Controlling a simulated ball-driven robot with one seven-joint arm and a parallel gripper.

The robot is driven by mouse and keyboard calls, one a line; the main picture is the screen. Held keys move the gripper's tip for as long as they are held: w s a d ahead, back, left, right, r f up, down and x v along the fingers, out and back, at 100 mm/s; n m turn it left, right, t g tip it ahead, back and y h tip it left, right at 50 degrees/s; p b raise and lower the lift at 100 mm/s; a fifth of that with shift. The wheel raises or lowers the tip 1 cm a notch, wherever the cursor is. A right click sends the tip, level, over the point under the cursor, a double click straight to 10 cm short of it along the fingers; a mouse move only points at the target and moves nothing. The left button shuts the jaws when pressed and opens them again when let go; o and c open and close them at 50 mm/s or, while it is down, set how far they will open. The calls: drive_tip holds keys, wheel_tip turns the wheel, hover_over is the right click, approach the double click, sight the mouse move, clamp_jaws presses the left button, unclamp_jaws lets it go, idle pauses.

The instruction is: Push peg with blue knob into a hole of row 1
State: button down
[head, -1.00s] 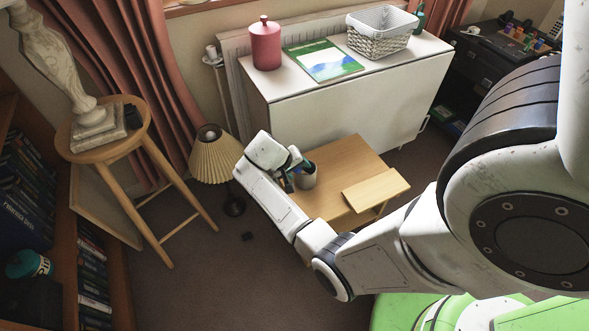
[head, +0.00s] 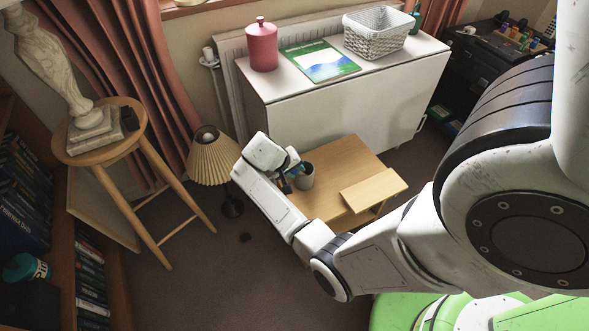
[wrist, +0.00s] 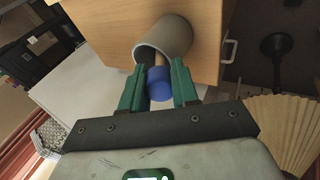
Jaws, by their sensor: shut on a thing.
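In the wrist view the peg with the blue knob (wrist: 159,84) is between the two green fingers of my gripper (wrist: 158,78), which is shut on the knob. Its wooden shaft (wrist: 159,60) points into the mouth of a grey cup (wrist: 174,30), and the shaft's far end is hidden inside.
A white folding table (head: 350,100) behind holds a red canister (head: 262,48), a book (head: 320,60) and a basket (head: 376,32). A pleated lamp (head: 210,158) and a wooden stool (head: 105,150) stand left.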

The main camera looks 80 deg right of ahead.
drive_tip(key=shift+r, duration=0.1)
drive_tip(key=p+v, duration=0.9)
drive_tip(key=v, duration=0.2)
drive_tip(key=shift+p, duration=0.4)
idle(0.8)
drive_tip(key=shift+w+a, duration=0.1)
